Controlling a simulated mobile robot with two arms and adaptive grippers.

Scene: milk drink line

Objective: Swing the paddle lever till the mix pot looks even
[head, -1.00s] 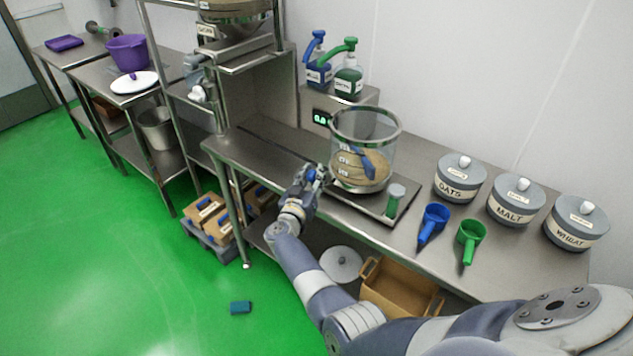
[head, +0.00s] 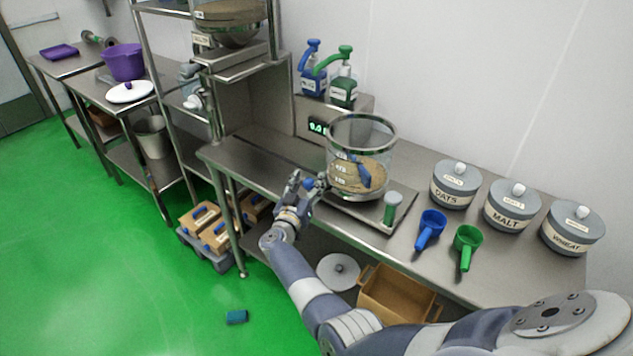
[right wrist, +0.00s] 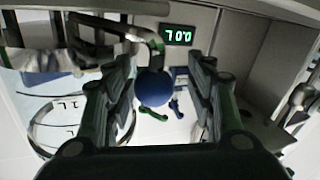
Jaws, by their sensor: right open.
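The mix pot (head: 345,142) is a clear round vessel on a steel tray on the bench. Tan mix (head: 345,178) lies in its lower part, with a blue paddle (head: 364,177) in it. My right gripper (head: 316,186) is at the bench's front edge, just left of the pot. In the right wrist view a blue ball knob (right wrist: 155,88) on a bent metal lever (right wrist: 120,27) sits between the open fingers (right wrist: 155,100). I see gaps on both sides of it. My left gripper is not in view. I cannot tell how even the mix is.
Blue (head: 431,226) and green (head: 467,243) scoops and three lidded canisters (head: 511,208) stand to the right. Two pump bottles (head: 343,90) stand behind the pot. A brown crate (head: 395,299) is below the bench.

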